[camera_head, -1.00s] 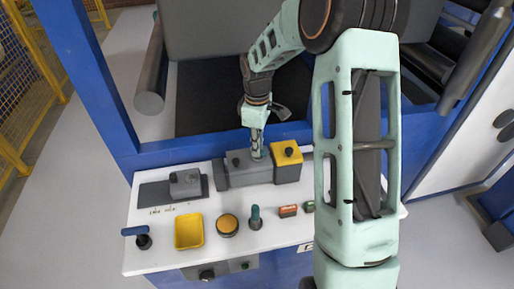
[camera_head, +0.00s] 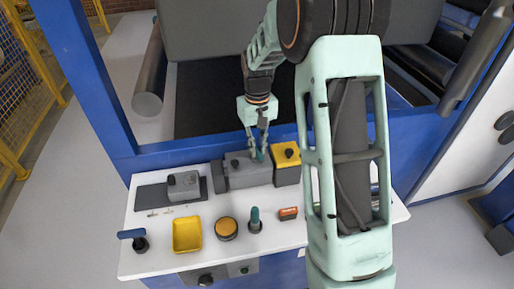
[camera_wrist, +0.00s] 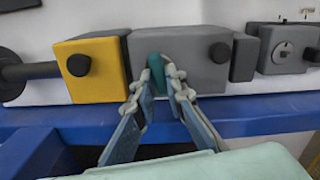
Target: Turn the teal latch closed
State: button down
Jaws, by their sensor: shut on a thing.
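The teal latch (camera_wrist: 157,74) is a short, rounded tab on the front of a grey box (camera_wrist: 192,62), beside a dark round knob. It looks upright in the wrist view. My gripper (camera_wrist: 159,88) is shut on the latch, with one finger on each side of it. In the head view, my gripper (camera_head: 259,153) reaches down to the grey box (camera_head: 247,174), and only a bit of the teal latch (camera_head: 258,157) shows between the fingers.
A yellow box (camera_head: 286,163) with a black knob adjoins the grey box. The white table (camera_head: 165,254) also holds a yellow tray (camera_head: 187,233), a round yellow-topped button (camera_head: 226,228), a teal-handled peg (camera_head: 255,220) and a blue-handled lever (camera_head: 132,235). A blue beam (camera_head: 190,148) runs behind.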

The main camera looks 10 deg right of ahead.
jog(key=shift+m, duration=0.7)
jog(key=c, duration=2)
grip_release()
jog(key=shift+o, duration=0.2)
jog(key=shift+r, duration=0.1)
notch_tip(320, 180, up, 12)
